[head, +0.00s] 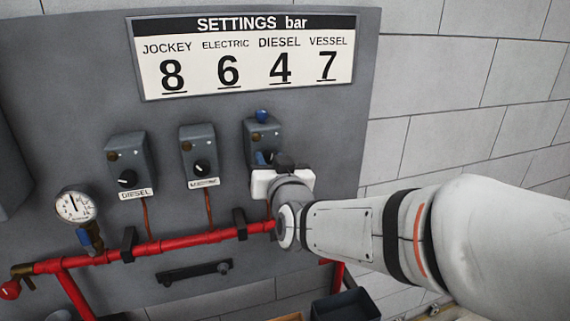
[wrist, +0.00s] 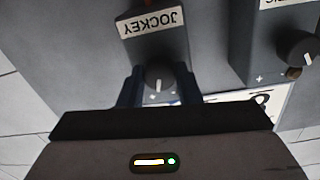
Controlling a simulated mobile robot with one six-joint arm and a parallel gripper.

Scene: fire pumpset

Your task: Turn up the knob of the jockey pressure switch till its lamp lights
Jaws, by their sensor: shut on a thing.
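The jockey pressure switch (head: 262,133) is the rightmost of three grey boxes on the panel. Its upside-down JOCKEY label (wrist: 151,22) shows in the wrist view. The dark round knob (wrist: 160,76) sits between the two blue fingers of my gripper (wrist: 158,88), which is shut on it. The knob's white mark points down in the wrist view, away from the label. In the head view my gripper (head: 264,158) covers the lower part of the box. The jockey lamp (head: 255,136) looks dull brown and unlit; the wrist view hides it behind my gripper.
The settings board (head: 243,55) reads JOCKEY 8, ELECTRIC 6, DIESEL 4, VESSEL 7. The electric switch (head: 199,155) and diesel switch (head: 130,165) stand to the left. A red pipe (head: 180,243) runs below, with a gauge (head: 75,206) at left.

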